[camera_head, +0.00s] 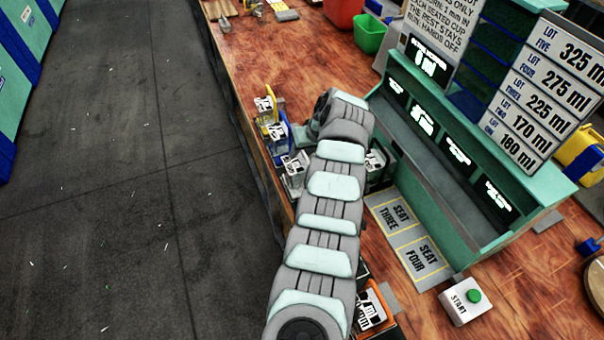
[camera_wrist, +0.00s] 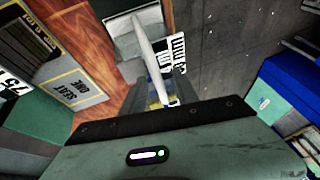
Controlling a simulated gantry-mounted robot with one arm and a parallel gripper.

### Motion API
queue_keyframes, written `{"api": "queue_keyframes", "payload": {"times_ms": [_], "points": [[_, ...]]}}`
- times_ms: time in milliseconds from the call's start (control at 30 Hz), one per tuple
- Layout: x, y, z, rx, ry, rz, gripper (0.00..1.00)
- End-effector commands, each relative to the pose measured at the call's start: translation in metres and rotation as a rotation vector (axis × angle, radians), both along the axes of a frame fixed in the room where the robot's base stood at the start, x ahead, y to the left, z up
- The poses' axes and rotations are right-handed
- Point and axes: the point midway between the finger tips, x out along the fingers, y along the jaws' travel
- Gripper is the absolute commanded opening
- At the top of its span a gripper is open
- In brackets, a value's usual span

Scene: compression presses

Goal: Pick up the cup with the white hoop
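In the head view a cup (camera_head: 293,170) with a pale, whitish hoop and a black-and-white label stands at the bench's left edge, beside my arm. It is the nearest of a row there. My gripper is hidden behind the arm in the head view. In the wrist view its dark body (camera_wrist: 150,121) fills the bottom. A white, narrow upright piece (camera_wrist: 148,48) stands ahead of it, beside a black-and-white label (camera_wrist: 177,56). I cannot tell whether this piece is a hoop seen edge-on or a finger. Finger opening and contact are unclear.
Cups with a yellow hoop (camera_head: 264,105) and a blue hoop (camera_head: 278,136) stand farther along the edge. Another labelled cup (camera_head: 375,161) is right of my arm, and an orange one (camera_head: 371,310) is near the front. The green press (camera_head: 440,150) stands behind seats three and four (camera_head: 408,238), which are empty.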

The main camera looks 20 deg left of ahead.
Motion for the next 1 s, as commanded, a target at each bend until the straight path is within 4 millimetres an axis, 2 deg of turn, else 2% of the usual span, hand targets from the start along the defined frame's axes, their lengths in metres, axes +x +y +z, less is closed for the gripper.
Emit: {"api": "queue_keyframes", "payload": {"times_ms": [67, 433, 1000], "points": [[-0.0001, -0.0001, -0.0001, 0.000, 0.000, 0.000, 0.30], [-0.0003, -0.0002, -0.0002, 0.000, 0.002, 0.000, 0.00], [-0.0004, -0.0003, -0.0002, 0.000, 0.002, 0.000, 0.00]]}}
